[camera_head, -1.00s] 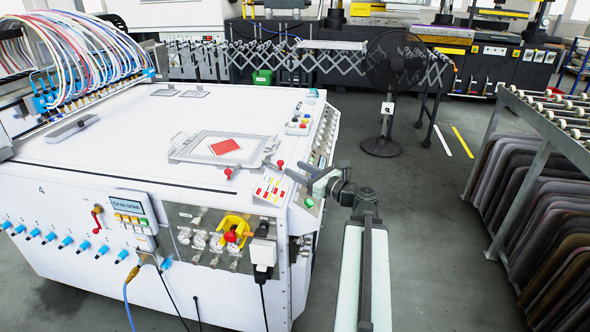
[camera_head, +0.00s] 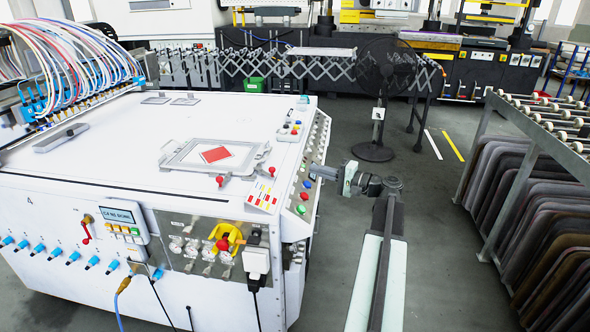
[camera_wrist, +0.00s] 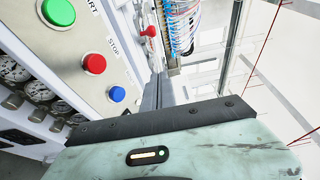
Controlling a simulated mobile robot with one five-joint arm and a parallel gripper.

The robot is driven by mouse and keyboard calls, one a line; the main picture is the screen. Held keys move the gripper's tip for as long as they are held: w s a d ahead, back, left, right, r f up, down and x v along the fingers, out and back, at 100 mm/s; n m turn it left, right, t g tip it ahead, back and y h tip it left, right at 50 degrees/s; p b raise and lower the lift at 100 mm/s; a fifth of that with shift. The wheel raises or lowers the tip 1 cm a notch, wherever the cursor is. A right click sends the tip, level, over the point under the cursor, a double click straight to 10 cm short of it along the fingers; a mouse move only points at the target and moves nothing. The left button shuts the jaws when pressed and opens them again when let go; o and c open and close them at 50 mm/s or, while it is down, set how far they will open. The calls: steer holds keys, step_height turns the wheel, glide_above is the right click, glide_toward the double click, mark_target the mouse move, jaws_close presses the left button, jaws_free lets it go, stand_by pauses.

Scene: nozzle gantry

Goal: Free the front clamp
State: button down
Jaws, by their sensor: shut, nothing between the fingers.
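A grey frame (camera_head: 172,160) with a red patch inside lies flat on the white machine top. A clamp with a red knob (camera_head: 220,180) sits at its near edge. A second red knob (camera_head: 271,170) is at its right corner. I cannot tell for sure which is the front clamp. A red-knobbed lever (camera_wrist: 149,31) shows beyond the fingers in the wrist view. My gripper (camera_head: 314,170) is shut and empty, just right of the machine's right edge, apart from both knobs. Its dark fingers (camera_wrist: 160,90) lie together in the wrist view.
Green, red (camera_wrist: 94,63) and blue (camera_wrist: 117,94) buttons sit on the machine's side panel close to my fingers. A black fan (camera_head: 374,150) stands behind. A rack (camera_head: 482,150) is at right; floor between is clear.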

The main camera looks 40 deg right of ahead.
steer(key=x, duration=0.8)
steer(key=shift+w+a, duration=0.1)
steer(key=shift+w, duration=0.3)
steer(key=a, duration=0.3)
steer(key=shift+a, duration=0.7)
